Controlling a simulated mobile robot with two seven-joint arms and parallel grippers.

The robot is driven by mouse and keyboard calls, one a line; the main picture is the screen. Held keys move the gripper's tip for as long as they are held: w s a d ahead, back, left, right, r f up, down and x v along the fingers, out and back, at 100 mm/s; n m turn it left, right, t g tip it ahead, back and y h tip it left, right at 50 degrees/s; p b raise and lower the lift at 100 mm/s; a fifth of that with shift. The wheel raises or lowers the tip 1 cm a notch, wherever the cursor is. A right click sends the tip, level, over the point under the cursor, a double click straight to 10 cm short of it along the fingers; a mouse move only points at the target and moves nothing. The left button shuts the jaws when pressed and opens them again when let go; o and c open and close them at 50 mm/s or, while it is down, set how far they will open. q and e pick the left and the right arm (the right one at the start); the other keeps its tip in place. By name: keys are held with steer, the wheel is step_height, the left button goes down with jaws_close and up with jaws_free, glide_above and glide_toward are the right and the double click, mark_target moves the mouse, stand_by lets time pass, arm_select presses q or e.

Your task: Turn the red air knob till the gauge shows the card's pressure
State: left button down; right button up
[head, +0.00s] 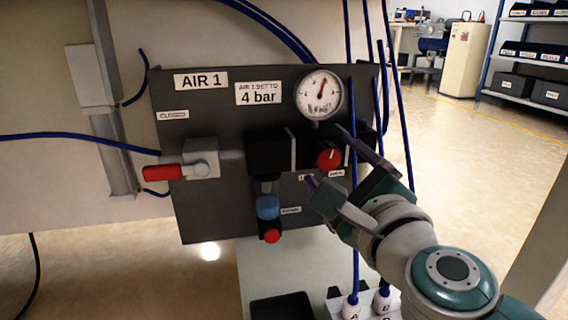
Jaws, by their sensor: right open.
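The red air knob (328,157) is on the dark AIR 1 panel (220,108), with a white line on its face that points about straight up. The round white gauge (318,95) is above it; its red needle points up and slightly right, and its numbers are too small to read. The card (259,93) left of the gauge reads "AIR 1 SET TO 4 bar". My right gripper (330,157) is open, one finger above right of the knob and the other below left. I cannot tell whether either finger touches it. My left gripper is not in view.
A red lever (163,173) on a grey valve sits at the panel's left. A blue filter bowl (268,207) with a red tip (272,236) hangs below the regulator. Blue hoses (354,230) run close by my right gripper. A black bin (282,307) is below.

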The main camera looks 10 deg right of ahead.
steer(key=shift+w, duration=0.95)
steer(key=shift+c, duration=0.2)
jaws_close()
